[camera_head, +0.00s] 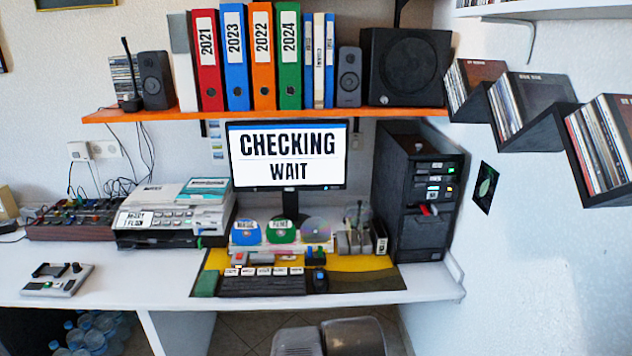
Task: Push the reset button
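The monitor (287,158) stands at the back of the desk and reads "CHECKING WAIT". No control with a readable "reset" label shows. A small grey device (57,280) with knobs and a tiny green mark lies at the left of the desk. Small red and grey block-like controls (239,259) sit behind the black keyboard (262,285). The black computer tower (417,190) at the right has slots, small lights and a red piece on its front. I cannot tell which part is the reset button. My gripper cannot be made out in this view.
A printer-like machine (172,217) and a mixer box (75,219) stand at the left. Discs (281,231) stand behind the keyboard. An orange shelf (270,113) holds binders and speakers. Angled disc shelves (535,130) line the right wall. Dark rounded shapes (352,338) show below the desk edge.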

